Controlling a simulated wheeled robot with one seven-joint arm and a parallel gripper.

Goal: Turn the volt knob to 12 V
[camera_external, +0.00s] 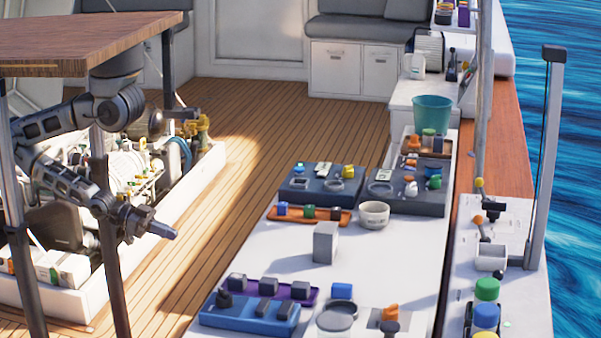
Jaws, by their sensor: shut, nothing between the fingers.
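My arm comes in from the left beside the open engine hatch. My gripper (172,233) is shut and empty, pointing right over the hatch's near right side. It touches nothing that I can make out. The volt knob cannot be picked out in this view, and neither can its markings or setting. The engine hatch (190,262) has a white raised rim and holds machinery with yellow parts and hoses. My arm and the dark posts hide part of the hatch's inside.
A wooden tabletop (100,35) stands above the arm on dark posts. A long white counter (265,262) at right holds dark trays, a grey block (325,242), a white bowl (374,215) and a teal bucket (432,113). The plank deck (290,120) between hatch and counter is clear.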

